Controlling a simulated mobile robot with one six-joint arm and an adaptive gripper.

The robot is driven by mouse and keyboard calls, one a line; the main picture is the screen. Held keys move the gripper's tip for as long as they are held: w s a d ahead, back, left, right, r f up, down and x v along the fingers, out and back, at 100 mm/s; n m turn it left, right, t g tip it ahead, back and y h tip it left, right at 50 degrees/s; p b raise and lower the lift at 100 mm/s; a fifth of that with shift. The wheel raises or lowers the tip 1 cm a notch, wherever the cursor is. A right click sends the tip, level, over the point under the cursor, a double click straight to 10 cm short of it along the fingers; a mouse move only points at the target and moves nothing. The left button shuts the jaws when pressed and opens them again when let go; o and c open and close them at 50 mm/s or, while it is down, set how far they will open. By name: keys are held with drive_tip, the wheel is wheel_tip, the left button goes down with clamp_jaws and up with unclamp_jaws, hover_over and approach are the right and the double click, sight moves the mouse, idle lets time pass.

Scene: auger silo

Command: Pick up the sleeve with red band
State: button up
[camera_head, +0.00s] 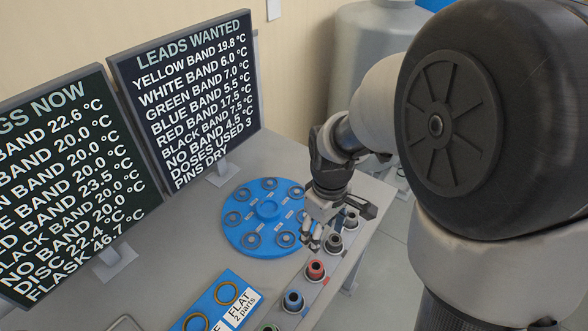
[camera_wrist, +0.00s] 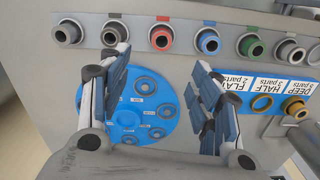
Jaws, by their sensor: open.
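The sleeve with red band (camera_head: 315,270) stands in a row of sleeves along the table's right edge, between a dark-banded and a blue-banded sleeve. It also shows in the wrist view (camera_wrist: 160,38), at the top, beyond and between my fingertips. My gripper (camera_head: 338,212) hangs above the table, between the blue disc and the far end of the row. In the wrist view my gripper (camera_wrist: 162,62) has its two fingers spread wide with nothing between them. The red-banded sleeve is apart from the fingers.
The blue-banded sleeve (camera_head: 293,300) and dark-banded sleeve (camera_head: 333,243) are close neighbours in the rack. A round blue disc (camera_head: 242,240) with several rings lies left of my gripper. A blue labelled tray (camera_head: 208,312) is in front. Two screens (camera_head: 190,95) stand at the back left.

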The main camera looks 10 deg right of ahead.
drive_tip(key=b, duration=0.4)
approach(316, 266)
drive_tip(key=f, duration=0.5)
drive_tip(key=shift+d+f, duration=0.15)
drive_tip(key=shift+d, duration=0.1)
drive_tip(key=f+b, duration=0.1)
drive_tip(key=f, duration=0.2)
drive_tip(key=f+b, duration=0.1)
drive_tip(key=f, duration=0.1)
drive_tip(key=shift+a+f+b, duration=0.15)
drive_tip(key=shift+a+b, duration=0.1)
drive_tip(key=shift+b, duration=0.1)
drive_tip(key=shift+c, duration=0.5)
clamp_jaws()
